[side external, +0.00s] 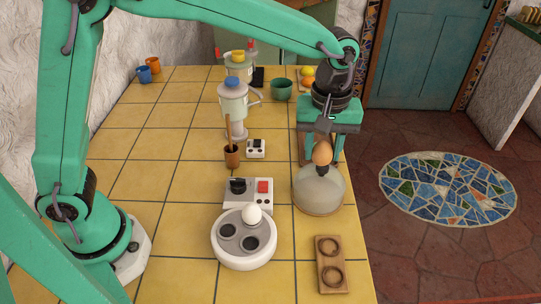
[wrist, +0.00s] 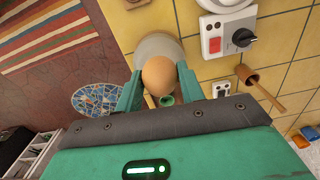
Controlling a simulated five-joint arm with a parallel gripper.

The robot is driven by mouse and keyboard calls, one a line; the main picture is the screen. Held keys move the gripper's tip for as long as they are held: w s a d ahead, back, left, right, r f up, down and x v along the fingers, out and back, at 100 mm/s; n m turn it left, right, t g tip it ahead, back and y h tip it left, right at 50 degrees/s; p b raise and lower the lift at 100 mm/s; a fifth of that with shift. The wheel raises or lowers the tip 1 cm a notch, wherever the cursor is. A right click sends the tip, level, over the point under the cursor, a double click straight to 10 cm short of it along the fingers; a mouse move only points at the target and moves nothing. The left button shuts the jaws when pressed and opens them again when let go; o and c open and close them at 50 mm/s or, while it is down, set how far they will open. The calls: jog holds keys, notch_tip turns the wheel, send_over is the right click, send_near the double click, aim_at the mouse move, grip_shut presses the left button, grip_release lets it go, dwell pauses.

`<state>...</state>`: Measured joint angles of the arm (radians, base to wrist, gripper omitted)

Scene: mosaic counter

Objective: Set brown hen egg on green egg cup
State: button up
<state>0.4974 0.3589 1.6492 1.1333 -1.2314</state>
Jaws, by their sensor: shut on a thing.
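The brown hen egg (side external: 322,153) is between the fingers of my gripper (side external: 321,147), above the counter's right side. In the wrist view the egg (wrist: 159,75) sits between the two green fingers of my gripper (wrist: 159,84). In the side view, the egg appears just above the dark knob of a frosted dome (side external: 318,194); I cannot tell the gap. A small green round rim (wrist: 167,101), which looks like the green egg cup, shows just below the egg in the wrist view, partly hidden. In the side view I cannot make it out behind the gripper.
A round egg cooker (side external: 243,256) holds a white egg (side external: 252,214). A wooden two-ring rack (side external: 331,281) lies near the front right edge.

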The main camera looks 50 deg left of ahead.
jog(key=w+a+f+n, duration=0.1)
jog(key=w+a+f, duration=0.1)
jog(key=w+a, duration=0.3)
jog(key=w+a+f+n, duration=0.1)
jog(key=w+a+f, duration=0.1)
jog(key=w+a, duration=0.4)
jog(key=w, duration=0.4)
jog(key=shift+w+f, duration=0.15)
jog(key=shift+f, duration=0.25)
jog(key=shift+f, duration=0.1)
jog(key=shift+f, duration=3.35)
jog(key=shift+f, duration=1.1)
jog(key=o, duration=0.8)
jog(key=shift+r, duration=0.25)
